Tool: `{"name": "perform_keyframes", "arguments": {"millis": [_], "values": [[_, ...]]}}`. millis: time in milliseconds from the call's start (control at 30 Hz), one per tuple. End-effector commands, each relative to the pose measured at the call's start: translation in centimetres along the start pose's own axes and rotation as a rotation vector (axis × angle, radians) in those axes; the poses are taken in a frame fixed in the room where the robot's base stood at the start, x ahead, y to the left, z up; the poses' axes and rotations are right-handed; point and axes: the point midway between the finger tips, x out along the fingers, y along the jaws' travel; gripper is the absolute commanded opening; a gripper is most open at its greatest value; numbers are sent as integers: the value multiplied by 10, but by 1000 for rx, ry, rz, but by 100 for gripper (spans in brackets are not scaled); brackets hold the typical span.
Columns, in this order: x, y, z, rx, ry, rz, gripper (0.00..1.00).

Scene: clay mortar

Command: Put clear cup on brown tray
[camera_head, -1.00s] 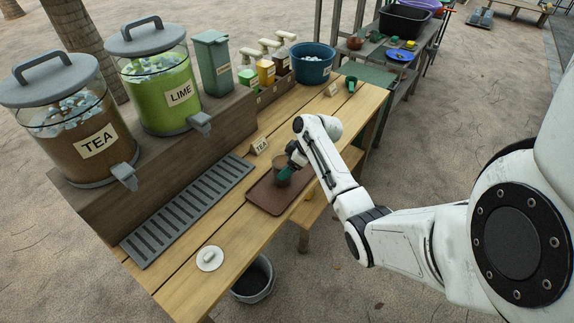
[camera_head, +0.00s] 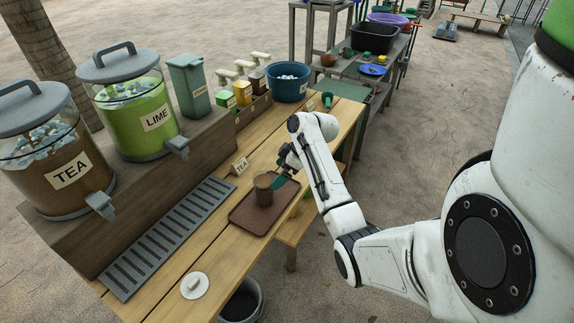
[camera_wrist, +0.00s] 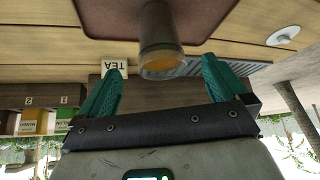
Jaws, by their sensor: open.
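The clear cup (camera_head: 264,188) stands upright on the brown tray (camera_head: 254,221), holding a brownish drink. The tray lies on the wooden table. My gripper (camera_head: 279,182) is just to the right of the cup, with its green fingers apart. In the wrist view, the cup (camera_wrist: 160,50) is ahead of and between the open fingers (camera_wrist: 160,82), with no finger touching it. The tray (camera_wrist: 205,20) shows beneath the cup there.
A TEA sign (camera_head: 240,165) stands behind the tray. A grey drip grate (camera_head: 165,240) lies to the left, below the tea dispenser (camera_head: 58,165) and lime dispenser (camera_head: 135,115). A white round lid (camera_head: 194,285) lies near the front. A blue tub (camera_head: 288,82) is at the back.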

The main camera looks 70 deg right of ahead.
Motion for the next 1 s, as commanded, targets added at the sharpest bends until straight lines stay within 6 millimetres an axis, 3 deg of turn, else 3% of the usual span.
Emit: {"name": "perform_keyframes", "arguments": {"millis": [100, 300, 467, 567, 667, 767, 900, 1000], "values": [[-20, 0, 0, -1, 2, 2, 100], [-40, 0, 0, -1, 1, 0, 100], [-43, -1, 0, 0, 0, -2, 100], [-32, -14, -5, 7, -8, -15, 100], [-8, -49, -15, 25, -33, -45, 100], [20, -98, -23, 54, -73, -77, 100], [52, -180, -22, 104, -156, -109, 100], [62, -237, -11, 138, -227, -113, 100]]}}
